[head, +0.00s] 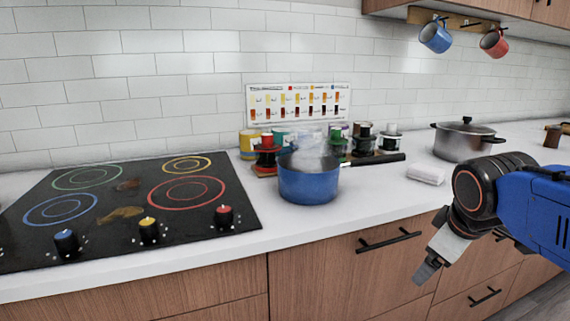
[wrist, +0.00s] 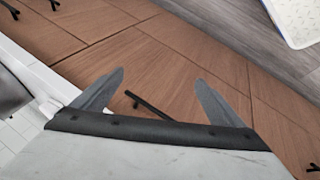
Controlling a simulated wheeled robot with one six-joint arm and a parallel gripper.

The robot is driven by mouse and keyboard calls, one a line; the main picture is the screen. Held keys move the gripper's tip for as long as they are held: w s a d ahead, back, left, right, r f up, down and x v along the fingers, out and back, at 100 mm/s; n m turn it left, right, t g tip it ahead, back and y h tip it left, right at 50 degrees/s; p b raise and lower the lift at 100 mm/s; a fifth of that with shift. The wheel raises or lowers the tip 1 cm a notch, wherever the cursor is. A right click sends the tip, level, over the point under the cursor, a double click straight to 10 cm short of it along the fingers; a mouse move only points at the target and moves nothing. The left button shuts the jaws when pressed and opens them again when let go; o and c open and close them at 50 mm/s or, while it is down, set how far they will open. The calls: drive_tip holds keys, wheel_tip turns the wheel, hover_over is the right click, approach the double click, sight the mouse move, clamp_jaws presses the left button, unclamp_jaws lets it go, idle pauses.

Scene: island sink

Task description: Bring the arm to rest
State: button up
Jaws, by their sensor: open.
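My gripper (head: 426,272) hangs at the right in the head view, in front of the wooden drawer fronts and below the counter edge. Its fingers point down and to the left. In the wrist view my gripper (wrist: 160,85) shows two grey fingers spread wide, with nothing between them but the cabinet front and a black handle behind. My blue arm comes in from the right edge of the head view. The gripper is open, empty and apart from the counter objects.
A blue pot (head: 309,184) with a dark handle stands on the white counter (head: 230,271), right of the black cooktop (head: 120,208). Several spools or jars stand behind it. A steel lidded pot (head: 465,142) and a white block (head: 426,174) are near my arm. Mugs hang above.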

drive_tip(key=s+a+f+m+y, duration=0.1)
drive_tip(key=s+a+f+m, duration=0.2)
drive_tip(key=s+f+m, duration=0.4)
drive_tip(key=shift+s+a+f+g+y, duration=0.15)
drive_tip(key=shift+s+f+g+y, duration=0.2)
drive_tip(key=shift+s+f, duration=1.15)
drive_tip(key=shift+o, duration=0.5)
drive_tip(key=shift+s+r, duration=0.15)
drive_tip(key=shift+r, duration=0.05)
